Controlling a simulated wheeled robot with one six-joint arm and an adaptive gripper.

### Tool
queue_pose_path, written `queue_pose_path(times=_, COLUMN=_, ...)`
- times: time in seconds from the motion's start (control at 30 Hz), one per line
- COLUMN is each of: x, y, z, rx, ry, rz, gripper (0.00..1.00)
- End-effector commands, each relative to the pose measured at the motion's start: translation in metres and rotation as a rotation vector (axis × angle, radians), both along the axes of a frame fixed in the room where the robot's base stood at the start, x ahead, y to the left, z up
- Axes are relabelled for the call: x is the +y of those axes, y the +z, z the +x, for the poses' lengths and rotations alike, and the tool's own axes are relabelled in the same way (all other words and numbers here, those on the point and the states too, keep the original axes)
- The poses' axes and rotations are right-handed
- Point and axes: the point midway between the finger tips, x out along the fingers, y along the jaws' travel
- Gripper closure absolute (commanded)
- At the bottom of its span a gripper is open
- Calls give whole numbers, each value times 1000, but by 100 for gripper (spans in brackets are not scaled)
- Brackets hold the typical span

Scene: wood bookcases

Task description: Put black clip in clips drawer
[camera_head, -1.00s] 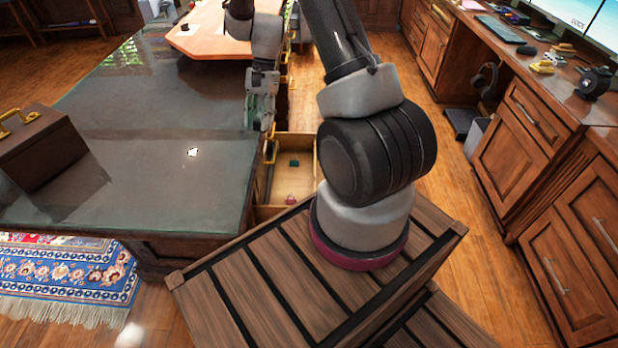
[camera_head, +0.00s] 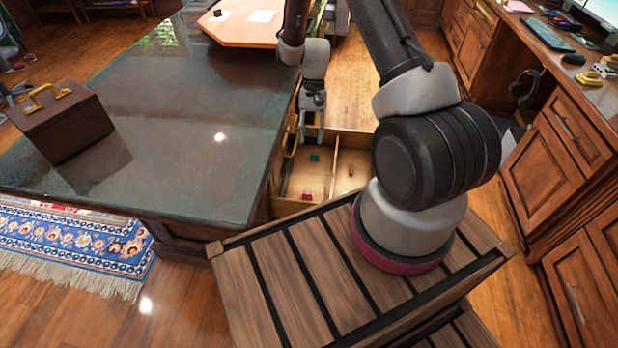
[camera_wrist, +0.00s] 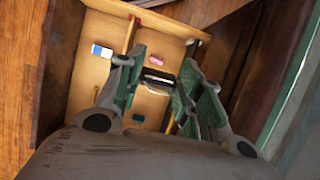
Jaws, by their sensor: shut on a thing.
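My gripper (camera_head: 312,132) hangs at the far end of the open wooden drawer (camera_head: 294,204), beside the desk edge. In the wrist view my gripper (camera_wrist: 163,74) is shut on the black clip (camera_wrist: 157,80), a small dark piece with a pale edge between the green fingers. The drawer (camera_wrist: 92,22) lies behind and below it in that view. The clip cannot be made out in the head view.
The drawer has a divider (camera_head: 334,172). It holds a green item (camera_head: 314,157), a pinkish-red item (camera_head: 307,194) and a blue-and-white item (camera_wrist: 101,50). The dark-topped desk (camera_head: 190,130) borders it on the left. A brown case (camera_head: 62,125) stands on the desk.

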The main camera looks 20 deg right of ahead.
Motion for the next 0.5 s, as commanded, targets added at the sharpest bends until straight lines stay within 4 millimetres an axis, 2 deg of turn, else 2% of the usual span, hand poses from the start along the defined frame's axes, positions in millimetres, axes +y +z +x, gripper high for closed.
queue_pose_path(times=0.27, x=1, y=-71, z=13, rx=4, ry=-549, rz=-1, gripper=75)
queue_pose_path(times=0.47, x=-9, y=-122, z=21, rx=4, ry=-968, rz=-3, gripper=75)
queue_pose_path(times=0.5, x=-11, y=-125, z=31, rx=-1, ry=-1065, rz=-1, gripper=75)
